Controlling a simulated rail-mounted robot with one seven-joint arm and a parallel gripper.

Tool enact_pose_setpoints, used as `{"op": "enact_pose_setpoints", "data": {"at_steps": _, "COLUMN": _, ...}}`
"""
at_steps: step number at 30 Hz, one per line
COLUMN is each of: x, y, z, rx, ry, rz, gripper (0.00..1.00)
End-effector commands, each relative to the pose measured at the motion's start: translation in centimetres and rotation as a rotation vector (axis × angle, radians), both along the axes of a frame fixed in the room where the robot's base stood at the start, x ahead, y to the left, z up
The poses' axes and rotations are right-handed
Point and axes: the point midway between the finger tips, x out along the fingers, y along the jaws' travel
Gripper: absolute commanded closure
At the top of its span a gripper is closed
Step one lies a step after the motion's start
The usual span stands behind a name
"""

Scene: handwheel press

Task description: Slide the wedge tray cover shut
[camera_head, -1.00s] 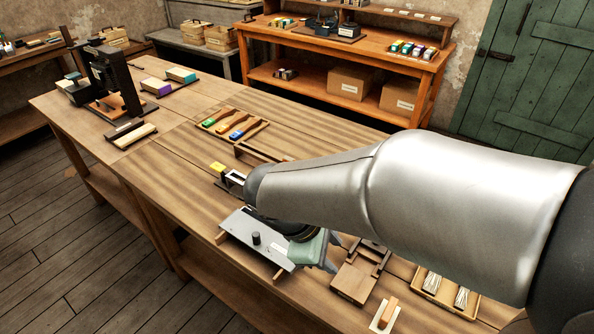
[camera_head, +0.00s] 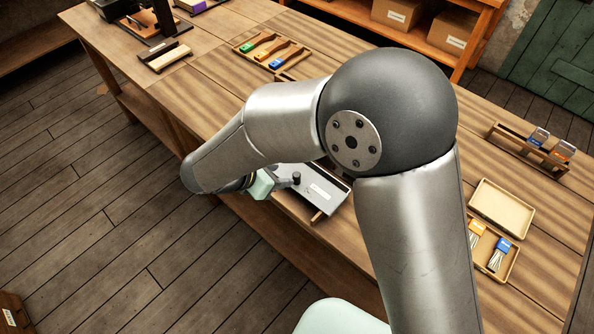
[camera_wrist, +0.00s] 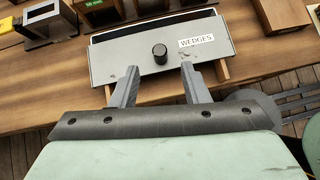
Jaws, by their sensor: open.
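The wedge tray cover (camera_wrist: 115,62) is a flat grey plate with a black upright knob (camera_wrist: 160,53) and a white "WEDGES" label. It also shows in the head view (camera_head: 322,182), near the bench's front edge, partly hidden by my arm. A dark band (camera_wrist: 150,25) with a pale rim runs along its far side in the wrist view; I cannot tell how much of the tray is uncovered. My gripper (camera_wrist: 159,68) is open and empty. Its fingertips are at the cover's near side, with the knob centred just beyond them. In the head view my gripper (camera_head: 278,183) is left of the knob.
Wooden blocks and small boxes (camera_wrist: 48,20) stand beyond the cover at left, and a wooden block (camera_wrist: 280,15) at right. In the head view, a rack of coloured-tag wedges (camera_head: 268,50) lies farther back, and a pale tray (camera_head: 502,208) lies right. Open floor lies in front of the bench.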

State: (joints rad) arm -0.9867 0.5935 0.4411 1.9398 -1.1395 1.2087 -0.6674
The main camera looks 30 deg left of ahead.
Motion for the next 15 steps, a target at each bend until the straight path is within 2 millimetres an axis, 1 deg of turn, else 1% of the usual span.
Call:
{"op": "enact_pose_setpoints", "data": {"at_steps": 3, "x": 1.8, "y": -0.8, "z": -1.8, "rx": -0.004, "ry": 0.003, "rz": -0.004, "gripper": 0.58}}
{"op": "enact_pose_setpoints", "data": {"at_steps": 9, "x": 4.2, "y": -1.6, "z": -4.4, "rx": -0.002, "ry": 0.002, "rz": -0.004, "gripper": 0.58}}
{"op": "enact_pose_setpoints", "data": {"at_steps": 15, "x": 5.4, "y": -1.9, "z": -5.7, "rx": 0.001, "ry": 0.001, "rz": -0.002, "gripper": 0.58}}
